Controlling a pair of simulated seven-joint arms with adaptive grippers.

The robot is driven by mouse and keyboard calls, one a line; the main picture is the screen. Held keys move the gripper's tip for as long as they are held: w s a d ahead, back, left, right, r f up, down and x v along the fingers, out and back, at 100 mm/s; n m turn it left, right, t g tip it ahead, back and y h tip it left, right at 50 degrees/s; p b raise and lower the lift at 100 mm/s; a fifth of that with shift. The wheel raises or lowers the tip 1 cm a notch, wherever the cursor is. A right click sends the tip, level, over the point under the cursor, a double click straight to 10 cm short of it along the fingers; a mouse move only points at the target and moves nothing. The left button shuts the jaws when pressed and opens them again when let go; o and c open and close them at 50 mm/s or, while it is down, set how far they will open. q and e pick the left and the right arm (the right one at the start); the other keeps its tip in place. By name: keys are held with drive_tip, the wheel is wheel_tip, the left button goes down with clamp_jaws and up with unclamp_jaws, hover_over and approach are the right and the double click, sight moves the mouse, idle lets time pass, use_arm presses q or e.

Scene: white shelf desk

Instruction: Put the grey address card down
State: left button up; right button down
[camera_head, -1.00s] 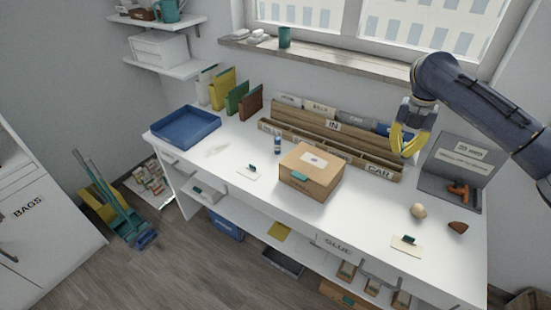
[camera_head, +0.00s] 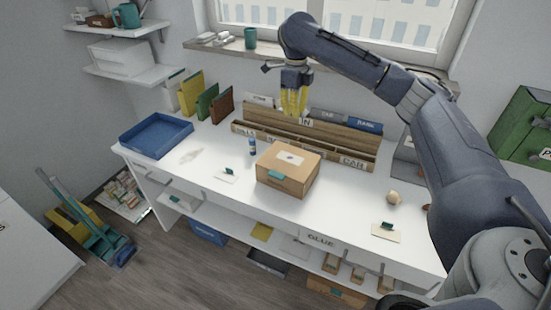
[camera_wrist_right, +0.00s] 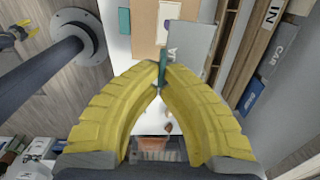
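My right gripper (camera_head: 294,103) has yellow fingers and is raised in front of the wooden card rack (camera_head: 350,150), behind the cardboard box (camera_head: 287,172). In the right wrist view its fingertips (camera_wrist_right: 163,80) are closed together on a teal peg. The grey address card (camera_wrist_right: 196,45) shows beyond the fingertips, beside the peg, with lettering on its edge only partly legible. In the head view I cannot make the card out clearly. A small yellow-and-grey part at the upper left of the right wrist view may be my left gripper (camera_wrist_right: 18,32); its opening is unclear.
A cream card with a green peg (camera_head: 227,175) lies left of the box, and another (camera_head: 386,231) lies at the right front. A glue bottle (camera_head: 252,146), blue tray (camera_head: 157,136) and round tan object (camera_head: 393,198) stand on the white desk (camera_head: 330,215).

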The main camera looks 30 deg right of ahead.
sight(291, 163)
wheel_tip(291, 163, down, 20)
drive_tip(key=shift+w+r, duration=0.1)
idle(0.7)
drive_tip(key=c, duration=1.6)
unclamp_jaws()
wheel_tip(291, 163, up, 12)
drive_tip(key=shift+a, duration=0.2)
